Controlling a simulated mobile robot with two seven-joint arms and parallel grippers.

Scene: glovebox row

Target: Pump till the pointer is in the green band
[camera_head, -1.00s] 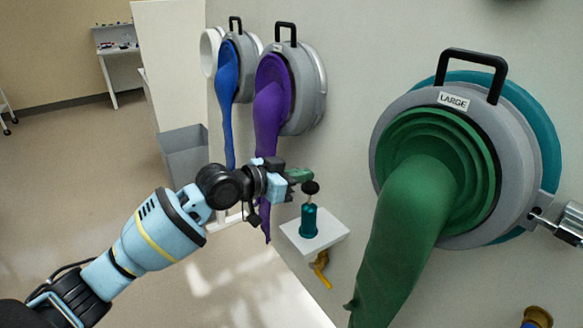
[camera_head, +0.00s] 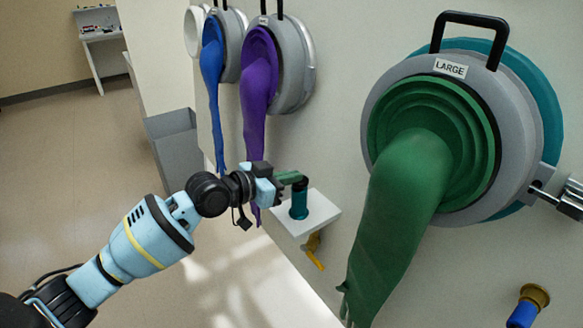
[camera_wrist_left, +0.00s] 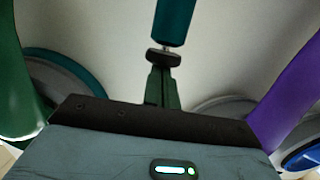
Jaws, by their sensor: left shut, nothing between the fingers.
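The pump is a teal cylinder (camera_head: 299,203) with a black knob (camera_head: 300,183) on top, on a small white shelf (camera_head: 322,213) on the wall. My left gripper (camera_head: 291,177) is shut and empty, its green fingertips at the knob, apparently touching it from above. In the left wrist view the closed fingers (camera_wrist_left: 161,88) meet the knob (camera_wrist_left: 164,58), with a short bit of bright rod between it and the teal body (camera_wrist_left: 173,20). No gauge, pointer or green band is in view. My right gripper is out of view.
A large green glove (camera_head: 400,215) hangs from its port right of the shelf. Purple (camera_head: 258,90) and blue (camera_head: 212,70) gloves hang behind the gripper. A yellow lever (camera_head: 313,252) is under the shelf. A grey bin (camera_head: 175,150) stands at left beside open floor.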

